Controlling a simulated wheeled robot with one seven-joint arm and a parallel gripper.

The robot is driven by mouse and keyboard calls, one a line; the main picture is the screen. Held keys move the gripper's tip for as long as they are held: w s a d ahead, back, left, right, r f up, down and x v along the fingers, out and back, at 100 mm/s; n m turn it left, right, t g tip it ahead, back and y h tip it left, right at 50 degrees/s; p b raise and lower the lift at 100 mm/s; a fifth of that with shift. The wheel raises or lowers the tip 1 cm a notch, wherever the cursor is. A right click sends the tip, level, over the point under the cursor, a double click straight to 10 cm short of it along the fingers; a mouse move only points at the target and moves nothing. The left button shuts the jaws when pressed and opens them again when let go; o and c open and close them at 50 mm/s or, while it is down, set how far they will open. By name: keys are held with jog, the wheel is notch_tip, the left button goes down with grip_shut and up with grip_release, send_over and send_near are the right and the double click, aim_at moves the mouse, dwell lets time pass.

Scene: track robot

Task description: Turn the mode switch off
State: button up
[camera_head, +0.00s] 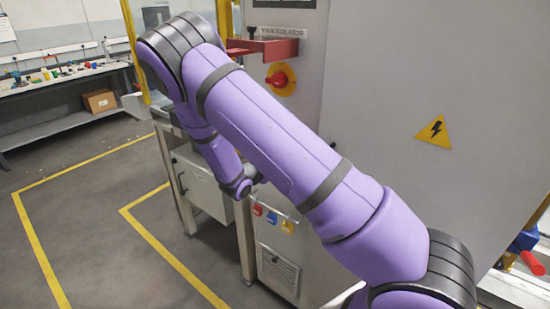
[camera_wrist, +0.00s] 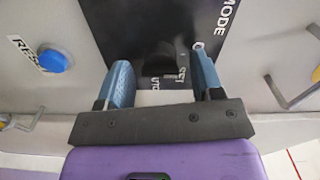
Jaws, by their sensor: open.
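The mode switch (camera_wrist: 160,62) is a black knob on a dark plate (camera_wrist: 110,22) with the word MODE in white at its right edge. Small white lettering, partly hidden, shows just right of the knob. My gripper (camera_wrist: 163,75) is open in the wrist view, with one blue-grey finger on the left of the knob and one on the right. The knob stands between the fingers; I cannot tell whether either touches it. Which mark the knob points to is unclear. In the head view my purple arm hides the switch and the gripper.
A blue RESET button (camera_wrist: 52,60) is left of the plate, and a bent metal hook (camera_wrist: 290,95) is to the right. The head view shows a red rotary switch (camera_head: 277,79) on yellow, a red bracket (camera_head: 262,47), hanging coloured tags (camera_head: 272,217) and a workbench (camera_head: 60,80).

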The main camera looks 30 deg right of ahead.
jog(key=v, duration=1)
jog(key=shift+a, duration=0.1)
jog(key=s+d+r+m+g+y, duration=0.35)
jog(key=s+r+m, duration=0.4)
jog(key=m, duration=0.35)
jog(key=s+d+r+m+g+y, duration=0.2)
jog(key=s+r+m+g+y, duration=0.25)
jog(key=s+r+m, duration=0.55)
jog(key=s+a+r+m+t+y, duration=0.2)
jog(key=s+r+m, duration=0.4)
jog(key=m, duration=0.4)
jog(key=s+a+r+m+t+y, duration=0.2)
jog(key=s+r+m+t+y, duration=0.2)
jog(key=m, duration=0.7)
jog(key=s+r+y, duration=0.2)
jog(key=s, duration=0.2)
jog(key=shift+a+t+y, duration=0.3)
jog(key=shift+a, duration=0.05)
